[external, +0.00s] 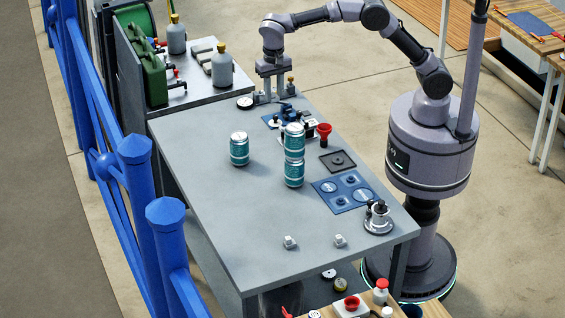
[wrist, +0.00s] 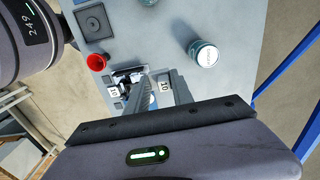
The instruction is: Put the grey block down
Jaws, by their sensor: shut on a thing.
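My gripper (external: 272,94) is low over the far end of the grey table, with the arm reaching down from the right. In the wrist view its two fingers (wrist: 162,92) are shut on a small pale grey block (wrist: 165,87) marked 10. The fingers hide much of the block, and it is hard to make out in the external view. I cannot tell whether it touches the table. A similar piece marked 10 (wrist: 114,93) shows left of the fingers.
A teal can (external: 239,149), two stacked cans (external: 293,172) and a red funnel (external: 325,131) stand nearby. A blue tray with small parts (external: 274,119) lies close to my gripper. A gauge (external: 245,103) is to its left. The table's left middle (external: 205,180) is clear.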

